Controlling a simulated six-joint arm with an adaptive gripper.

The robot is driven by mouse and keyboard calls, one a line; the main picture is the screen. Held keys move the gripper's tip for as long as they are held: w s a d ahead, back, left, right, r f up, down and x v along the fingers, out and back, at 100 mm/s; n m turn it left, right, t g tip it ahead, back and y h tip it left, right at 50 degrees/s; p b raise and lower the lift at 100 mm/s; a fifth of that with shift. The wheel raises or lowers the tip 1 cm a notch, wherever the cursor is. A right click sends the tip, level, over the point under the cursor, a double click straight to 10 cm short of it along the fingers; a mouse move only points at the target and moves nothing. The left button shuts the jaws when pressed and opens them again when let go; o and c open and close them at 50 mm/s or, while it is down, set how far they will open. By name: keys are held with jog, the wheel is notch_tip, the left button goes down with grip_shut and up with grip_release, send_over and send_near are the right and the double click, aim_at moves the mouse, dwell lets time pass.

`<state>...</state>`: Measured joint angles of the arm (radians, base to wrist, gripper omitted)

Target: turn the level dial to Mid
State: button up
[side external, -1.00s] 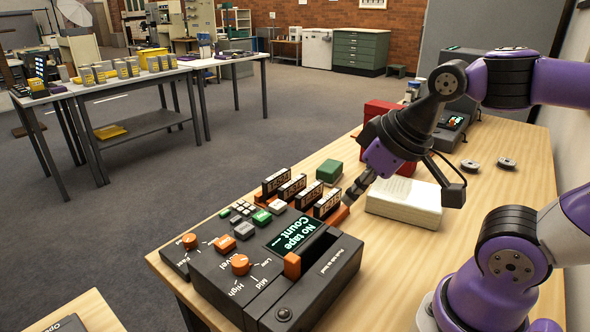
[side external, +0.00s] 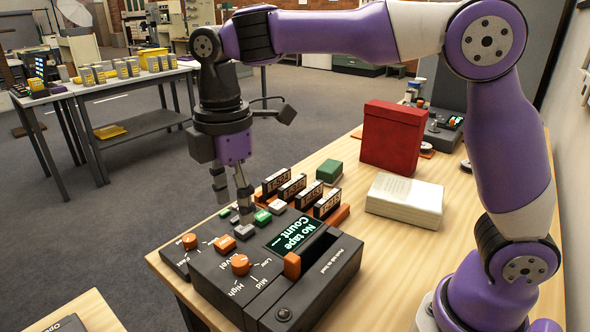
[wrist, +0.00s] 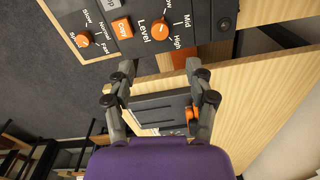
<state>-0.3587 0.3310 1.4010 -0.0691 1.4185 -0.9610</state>
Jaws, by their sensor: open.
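The level dial (side external: 240,264) is a round orange knob on the dark control unit (side external: 325,285), with Low, Mid and High printed around it. It also shows in the wrist view (wrist: 160,29), at the top beyond my fingertips. I cannot tell for sure which mark it points to. My gripper (side external: 232,203) points down over the far end of the unit, near the small keys, apart from the dial. In the wrist view my gripper (wrist: 160,75) has its two fingers spread with nothing between them.
A second orange dial (side external: 190,241), marked Slow, Normal and Fast, and an orange Copy button (side external: 225,243) sit close to the level dial. Upright cassettes (side external: 327,203) stand behind the unit. A paper stack (side external: 404,203) and red box (side external: 392,137) stand right.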

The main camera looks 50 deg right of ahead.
aim_at(240, 260)
notch_tip(240, 260, down, 11)
jog(key=shift+a+r, duration=0.15)
jog(key=shift+r, duration=0.05)
dwell(0.3)
grip_shut()
